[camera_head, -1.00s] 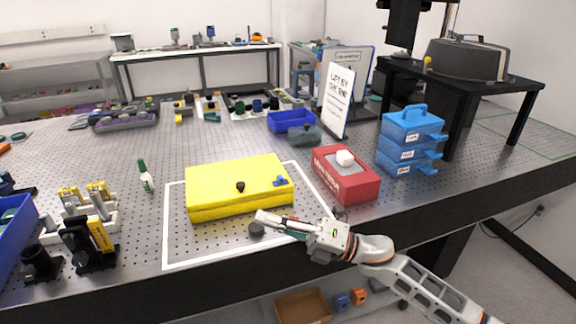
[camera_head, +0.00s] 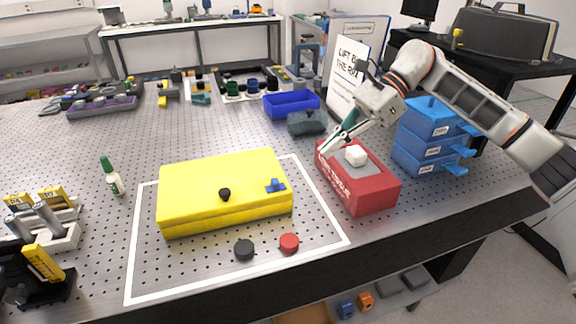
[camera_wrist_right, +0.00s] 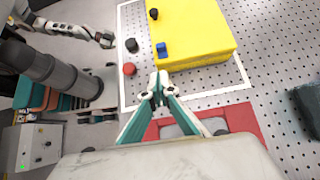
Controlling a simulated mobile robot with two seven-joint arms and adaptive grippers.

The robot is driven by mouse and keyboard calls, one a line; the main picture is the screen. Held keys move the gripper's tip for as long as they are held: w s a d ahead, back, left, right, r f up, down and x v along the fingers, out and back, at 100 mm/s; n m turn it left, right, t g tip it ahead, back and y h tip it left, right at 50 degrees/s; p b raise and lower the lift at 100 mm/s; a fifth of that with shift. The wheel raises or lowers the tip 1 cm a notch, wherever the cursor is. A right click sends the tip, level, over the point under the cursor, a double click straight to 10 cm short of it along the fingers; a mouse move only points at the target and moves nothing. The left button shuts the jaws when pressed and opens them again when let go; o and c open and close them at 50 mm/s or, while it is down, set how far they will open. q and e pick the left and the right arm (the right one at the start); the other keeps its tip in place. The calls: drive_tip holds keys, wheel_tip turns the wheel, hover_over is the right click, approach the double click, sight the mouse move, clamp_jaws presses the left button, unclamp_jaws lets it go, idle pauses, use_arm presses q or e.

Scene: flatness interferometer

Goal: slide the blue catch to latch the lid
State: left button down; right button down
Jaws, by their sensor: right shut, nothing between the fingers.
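The yellow case (camera_head: 205,187) lies with its lid down inside the white outline on the perforated table. The lid carries a small blue catch (camera_head: 275,186) near its right front corner and a black knob (camera_head: 224,194). In the wrist view the catch (camera_wrist_right: 162,49) shows near the edge of the yellow lid (camera_wrist_right: 195,25). My right gripper (camera_head: 324,153) is shut and empty, right of the case by the red tissue box (camera_head: 362,190), apart from the catch. Its fingertips (camera_wrist_right: 159,82) meet in the wrist view. My left gripper (camera_wrist_right: 106,40) shows small there; its jaws are unclear.
A black knob (camera_head: 244,250) and a red knob (camera_head: 289,243) stand in front of the case. Blue drawers (camera_head: 424,146), a white sign (camera_head: 346,82) and a blue bin (camera_head: 291,104) stand beyond. A green-capped bottle (camera_head: 112,178) stands left.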

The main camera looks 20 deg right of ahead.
use_arm(q)
drive_tip(key=shift+w+d, duration=0.1)
drive_tip(key=shift+w, duration=0.25)
use_arm(e)
drive_tip(key=shift+w+d+r+h, duration=0.15)
drive_tip(key=shift+w+d+r, duration=0.1)
drive_tip(key=shift+d, duration=0.3)
drive_tip(key=shift+w+d+r+h, duration=0.15)
drive_tip(key=shift+w+d+r, duration=0.05)
drive_tip(key=shift+d, duration=0.35)
use_arm(q)
drive_tip(key=shift+s, duration=0.1)
use_arm(e)
drive_tip(key=shift+a+f, duration=0.1)
approach(282, 186)
wheel_tip(282, 186, down, 4)
drive_tip(key=a+p, duration=0.1)
drive_tip(key=a, duration=0.3)
use_arm(q)
drive_tip(key=shift+w+r+p, duration=0.2)
drive_tip(key=shift+r+p, duration=0.1)
drive_tip(key=shift+r, duration=0.7)
use_arm(e)
drive_tip(key=shift+a+f, duration=0.1)
drive_tip(key=shift+a, duration=0.35)
